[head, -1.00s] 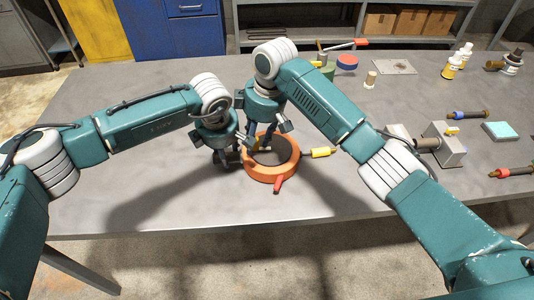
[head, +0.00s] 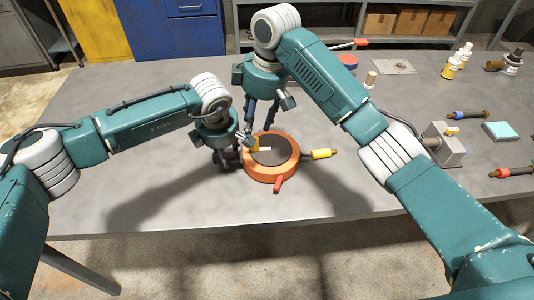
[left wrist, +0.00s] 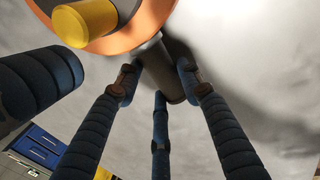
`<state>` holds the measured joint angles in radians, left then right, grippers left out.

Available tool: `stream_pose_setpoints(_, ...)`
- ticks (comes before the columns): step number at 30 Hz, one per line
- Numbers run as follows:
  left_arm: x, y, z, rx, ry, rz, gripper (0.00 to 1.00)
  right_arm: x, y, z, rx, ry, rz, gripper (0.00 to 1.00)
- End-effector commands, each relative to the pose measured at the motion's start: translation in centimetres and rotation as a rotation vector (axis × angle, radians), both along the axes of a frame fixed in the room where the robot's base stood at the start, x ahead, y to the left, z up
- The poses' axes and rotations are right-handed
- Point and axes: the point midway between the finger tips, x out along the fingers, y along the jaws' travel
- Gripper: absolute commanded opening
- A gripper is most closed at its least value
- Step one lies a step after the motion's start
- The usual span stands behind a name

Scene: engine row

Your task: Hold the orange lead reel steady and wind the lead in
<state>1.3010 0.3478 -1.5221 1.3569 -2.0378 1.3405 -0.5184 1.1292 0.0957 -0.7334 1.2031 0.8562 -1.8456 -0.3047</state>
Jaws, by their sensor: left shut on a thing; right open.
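The orange reel (head: 272,175) lies flat on the table with a dark top. A yellow knob (head: 256,143) stands near its left back edge; a yellow knob also shows in the left wrist view (left wrist: 84,20). A red piece (head: 279,184) sticks out at the front, and a yellow-ended plug (head: 321,154) at the right. My left gripper (head: 232,160) is shut on the reel's dark handle, seen between its fingers in the left wrist view (left wrist: 172,72). My right gripper (head: 262,122) is open, above the reel's back edge, apart from it.
A grey block fixture (head: 443,146) stands right of my right arm, with a blue-ringed plug (head: 468,115), a red-ringed plug (head: 512,172) and a teal pad (head: 502,131) around it. Bottles stand at the back right. The table's front left is clear.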

Motion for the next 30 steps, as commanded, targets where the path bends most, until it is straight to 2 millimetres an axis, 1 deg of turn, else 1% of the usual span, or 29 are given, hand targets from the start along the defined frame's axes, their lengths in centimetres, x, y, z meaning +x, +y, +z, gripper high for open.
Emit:
stream_pose_setpoints(3, -0.1, -0.1, 0.0, -0.001, 0.001, -0.002, 0.0, 0.0, 0.0, 0.5, 0.0, 0.0, 0.001, 0.41)
stream_pose_setpoints(12, -0.1, -0.1, 0.0, -0.001, 0.001, -0.002, 0.0, 0.0, 0.0, 0.5, 0.0, 0.0, 0.001, 0.41)
stream_pose_setpoints(13, 0.0, -0.1, 0.0, -0.001, 0.001, -0.002, 0.39, 0.0, 0.0, 0.5, 0.0, 0.0, 0.001, 0.41)
stream_pose_setpoints(16, 0.0, -0.1, 0.0, -0.002, 0.001, -0.001, 0.59, 0.0, 0.0, 0.5, -0.001, 0.0, 0.001, 0.41)
stream_pose_setpoints(26, 0.0, 0.0, 0.2, -0.001, 0.0, 0.0, 0.59, 0.0, 0.0, 0.4, -0.001, 0.0, 0.001, 0.41)
stream_pose_setpoints(29, -0.2, -0.1, 1.1, -0.003, -0.001, -0.002, 0.59, 0.0, 0.0, 0.4, -0.001, 0.0, 0.001, 0.41)
stream_pose_setpoints(30, -0.3, -0.1, 1.7, -0.003, -0.001, -0.002, 0.59, 0.0, 0.0, 0.4, -0.001, 0.0, 0.001, 0.41)
